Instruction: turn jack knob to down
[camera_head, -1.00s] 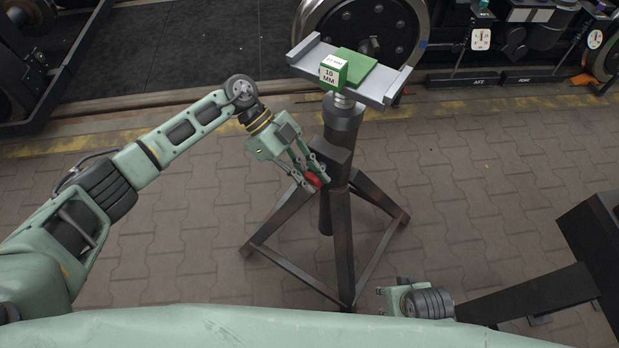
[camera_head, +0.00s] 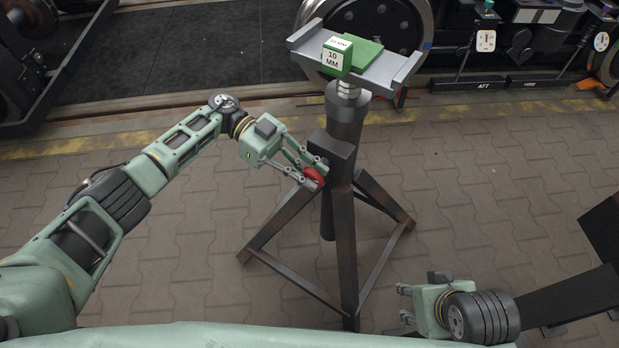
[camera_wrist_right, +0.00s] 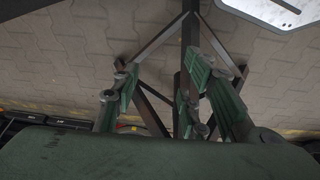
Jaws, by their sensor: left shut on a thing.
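The jack (camera_head: 345,215) is a dark steel stand on splayed legs, with a grey tray (camera_head: 383,85) on top. Its red knob (camera_head: 313,176) sits on the left side of the black box on the column. My left gripper (camera_head: 315,174) reaches in from the left and is shut on the red knob, which is partly hidden by the fingers. My right gripper (camera_head: 404,303) is at the lower right, apart from the jack, pointing left with its fingers spread and nothing between them. In the right wrist view its fingers (camera_wrist_right: 165,92) stand apart, with the jack's legs beyond.
A green 10 MM block (camera_head: 337,58) and a green plate (camera_head: 361,54) lie on the tray. A wheel (camera_head: 400,25) and rail equipment with gauges (camera_head: 486,41) stand behind. A dark angular object (camera_head: 600,235) is at the right. The paving around the jack is clear.

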